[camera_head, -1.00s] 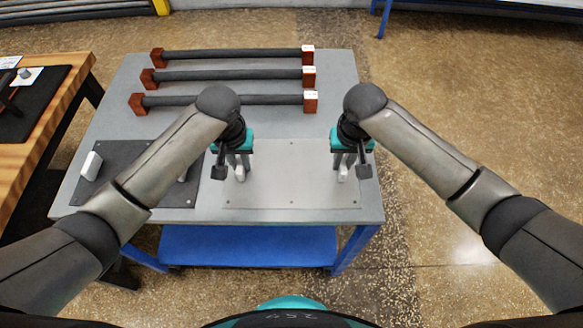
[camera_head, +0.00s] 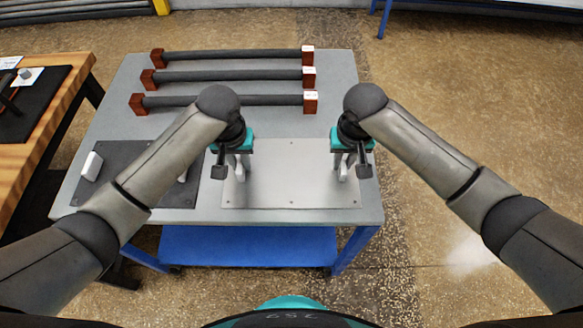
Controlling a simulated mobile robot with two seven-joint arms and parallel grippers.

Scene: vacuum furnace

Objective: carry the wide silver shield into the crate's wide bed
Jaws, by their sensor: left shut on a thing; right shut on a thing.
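The wide silver shield (camera_head: 291,178) is a flat, pale rectangular sheet lying on the near right part of the grey table (camera_head: 280,124). It has small dark holes along its edges and a pale upright grip near its left and right sides. My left gripper (camera_head: 238,171) is shut on the left grip. My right gripper (camera_head: 346,171) is shut on the right grip. The fingers partly hide both grips. The shield looks flat on the table; any small gap under it cannot be told. No crate is in view.
A narrower dark sheet (camera_head: 135,158) with a white grip (camera_head: 92,166) lies left of the shield, partly behind my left arm. Several dark rods with red-brown end blocks, including one rod (camera_head: 232,76), lie at the table's back. A wooden bench (camera_head: 40,130) stands left. Floor (camera_head: 480,110) at right is clear.

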